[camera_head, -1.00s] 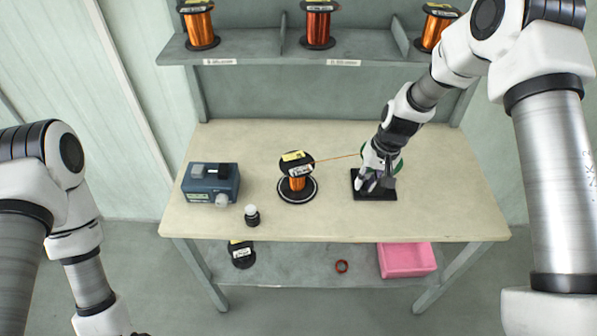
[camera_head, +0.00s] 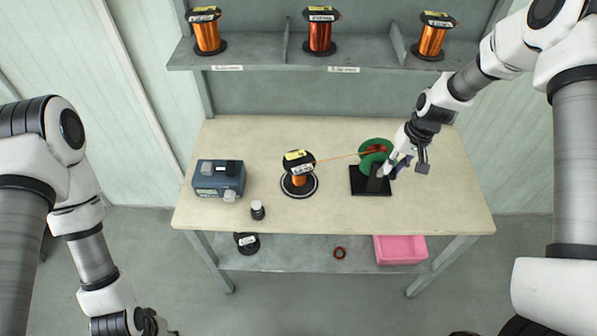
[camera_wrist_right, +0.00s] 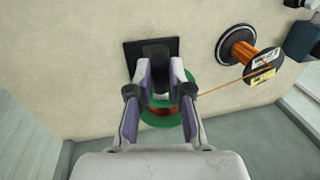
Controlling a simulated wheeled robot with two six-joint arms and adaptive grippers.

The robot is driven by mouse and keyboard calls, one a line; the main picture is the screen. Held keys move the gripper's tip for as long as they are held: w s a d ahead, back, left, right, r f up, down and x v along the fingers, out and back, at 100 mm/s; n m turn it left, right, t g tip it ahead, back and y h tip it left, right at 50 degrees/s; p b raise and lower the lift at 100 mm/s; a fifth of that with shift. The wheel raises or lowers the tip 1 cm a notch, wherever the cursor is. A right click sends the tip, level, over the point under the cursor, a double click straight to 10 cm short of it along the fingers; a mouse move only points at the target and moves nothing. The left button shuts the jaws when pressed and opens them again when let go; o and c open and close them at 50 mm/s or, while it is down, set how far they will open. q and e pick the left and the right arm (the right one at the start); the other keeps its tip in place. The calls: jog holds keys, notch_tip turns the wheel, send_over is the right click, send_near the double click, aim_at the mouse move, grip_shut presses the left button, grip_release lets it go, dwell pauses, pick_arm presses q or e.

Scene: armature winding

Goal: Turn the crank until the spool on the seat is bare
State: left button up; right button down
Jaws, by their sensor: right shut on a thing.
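The spool on the seat (camera_head: 299,180) stands upright and still shows orange wire around its core. It also shows in the wrist view (camera_wrist_right: 240,57). The seat (camera_head: 314,189) is a dark disc with a pale ring. A taut orange wire (camera_head: 338,158) runs from the spool to the green-flanged winder (camera_head: 371,145), which has orange wire on it and stands on a black base (camera_head: 361,187). My right gripper (camera_head: 391,170) is shut at the winder's right side, on the crank; its fingers largely hide the crank. My left gripper (camera_head: 150,325) is partly cut off at the bottom edge.
Full spools (camera_head: 320,38) line the upper shelf. A pink bin (camera_head: 400,250), a red ring (camera_head: 340,253) and a dark spool (camera_head: 247,244) are below. The tabletop's front is clear.

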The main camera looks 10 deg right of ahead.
jog(key=d+f+b, duration=0.1)
jog(key=f+b, duration=0.1)
jog(key=f, duration=0.1)
jog(key=d+f+b, duration=0.1)
jog(key=f+b, duration=0.2)
jog(key=f, duration=0.1)
jog(key=d+f+b, duration=0.1)
jog(key=f+b, duration=0.2)
jog(key=shift+s+d+f, duration=0.2)
jog(key=shift+s+f, duration=0.05)
jog(key=shift+s, duration=0.15)
jog(key=a+b, duration=0.1)
jog(key=a+f+b, duration=0.1)
jog(key=w+a+b, duration=0.1)
jog(key=shift+a+f, duration=0.35)
jog(key=shift+f, duration=0.05)
jog(key=shift+a+r, duration=0.1)
jog(key=shift+a, duration=0.3)
jog(key=shift+a+r, duration=0.1)
jog(key=shift+a, duration=0.05)
jog(key=c, duration=1)
grip_release()
jog(key=shift+w, duration=0.1)
